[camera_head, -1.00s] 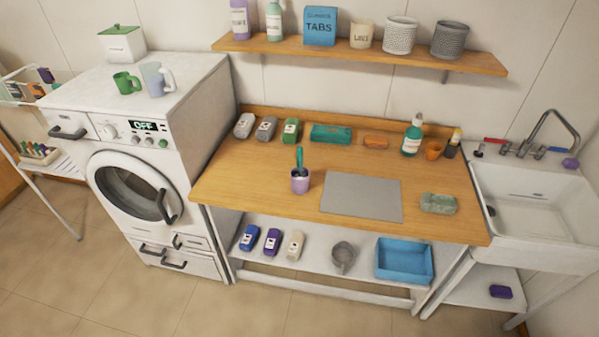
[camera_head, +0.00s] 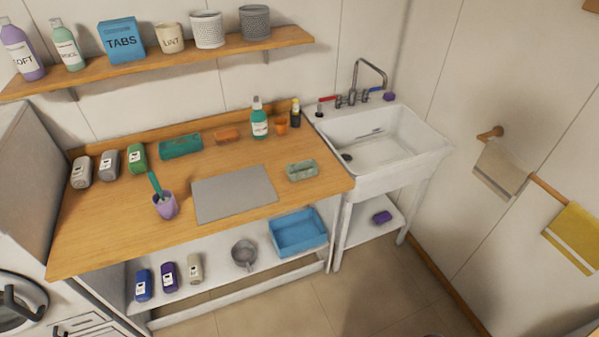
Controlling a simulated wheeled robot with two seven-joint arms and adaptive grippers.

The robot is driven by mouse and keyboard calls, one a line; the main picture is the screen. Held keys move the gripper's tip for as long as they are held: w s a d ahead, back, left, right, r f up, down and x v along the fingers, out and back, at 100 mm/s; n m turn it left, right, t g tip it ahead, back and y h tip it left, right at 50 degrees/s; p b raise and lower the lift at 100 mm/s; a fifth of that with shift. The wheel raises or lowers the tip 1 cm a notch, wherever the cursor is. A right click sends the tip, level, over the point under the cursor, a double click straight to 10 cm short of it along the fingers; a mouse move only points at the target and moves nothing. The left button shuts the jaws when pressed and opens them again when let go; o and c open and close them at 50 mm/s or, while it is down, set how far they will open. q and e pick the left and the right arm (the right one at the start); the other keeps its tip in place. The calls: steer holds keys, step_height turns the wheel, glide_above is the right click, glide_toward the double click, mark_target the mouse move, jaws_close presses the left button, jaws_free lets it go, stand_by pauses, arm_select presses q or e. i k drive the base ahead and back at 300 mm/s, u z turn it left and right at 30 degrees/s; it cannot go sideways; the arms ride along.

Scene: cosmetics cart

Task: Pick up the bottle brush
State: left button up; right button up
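A brush-like tool with a teal handle (camera_head: 154,183) stands tilted in a purple cup (camera_head: 166,206) on the wooden counter, left of a grey mat. It may be the bottle brush, but its lower end is hidden in the cup. No other brush is clearly seen. Neither of my grippers is in view.
The wooden counter (camera_head: 105,222) also holds a grey mat (camera_head: 232,195), a sponge-like block (camera_head: 301,170), a teal tray (camera_head: 181,146) and a pump bottle (camera_head: 259,124). A white sink (camera_head: 430,146) stands right. A blue bin (camera_head: 298,233) sits on the lower shelf.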

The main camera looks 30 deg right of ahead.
mark_target(151, 173)
steer(key=z, duration=0.5)
steer(key=k, duration=0.55)
steer(key=u, duration=0.45)
steer(key=i, duration=1.2)
steer(key=z, duration=0.15)
